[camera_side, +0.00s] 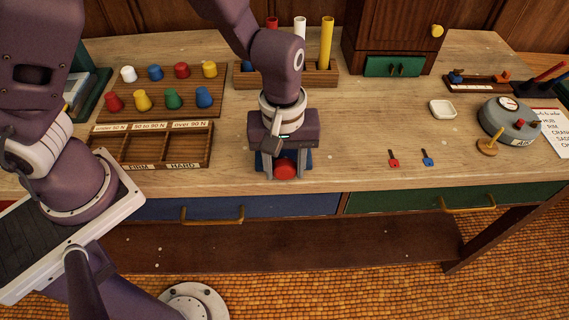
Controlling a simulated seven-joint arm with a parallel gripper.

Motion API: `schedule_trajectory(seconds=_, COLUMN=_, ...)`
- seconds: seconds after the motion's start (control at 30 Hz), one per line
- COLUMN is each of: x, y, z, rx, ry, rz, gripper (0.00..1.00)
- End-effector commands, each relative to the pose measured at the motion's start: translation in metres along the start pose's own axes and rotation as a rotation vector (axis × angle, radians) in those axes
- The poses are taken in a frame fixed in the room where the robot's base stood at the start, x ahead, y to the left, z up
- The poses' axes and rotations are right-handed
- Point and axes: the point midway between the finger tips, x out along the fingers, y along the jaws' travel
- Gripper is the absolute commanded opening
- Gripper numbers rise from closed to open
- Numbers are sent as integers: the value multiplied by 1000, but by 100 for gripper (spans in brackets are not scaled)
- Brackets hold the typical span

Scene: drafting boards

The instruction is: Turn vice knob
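A red rounded knob (286,169) sits at the front of a blue vice (261,161) near the front edge of the wooden table. My gripper (285,172) points down over the vice, with one grey finger to the left of the knob and one to the right. The fingers are apart with the knob between them. I cannot tell whether they press on it. My gripper's body hides most of the vice.
A sorting tray (211,145) and a board of coloured weights (218,100) stand to the left. A rack with upright tubes (326,45) and a cabinet (394,30) are behind. A grey gauge (510,125) stands at right.

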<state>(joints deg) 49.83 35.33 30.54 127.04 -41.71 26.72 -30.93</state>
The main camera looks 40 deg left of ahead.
Motion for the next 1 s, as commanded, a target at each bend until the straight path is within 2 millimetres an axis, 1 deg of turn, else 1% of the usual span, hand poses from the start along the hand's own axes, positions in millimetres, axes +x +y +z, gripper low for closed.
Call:
schedule_trajectory(seconds=0.03, x=0, y=0, z=0, rx=0, ry=0, rz=0, gripper=15)
schedule_trajectory(seconds=0.1, x=0, y=0, z=0, rx=0, ry=0, rz=0, gripper=2)
schedule_trajectory(seconds=0.27, x=1, y=4, z=2, rx=8, ry=-6, rz=-39, gripper=2)
schedule_trajectory(seconds=0.5, x=2, y=6, z=1, rx=7, ry=0, rz=-286, gripper=2)
schedule_trajectory(seconds=0.63, x=2, y=6, z=1, rx=5, ry=-2, rz=-378, gripper=2)
schedule_trajectory(seconds=0.77, x=1, y=6, z=1, rx=3, ry=0, rz=-412, gripper=2)
schedule_trajectory(seconds=1.0, x=0, y=6, z=1, rx=2, ry=-2, rz=-413, gripper=2)
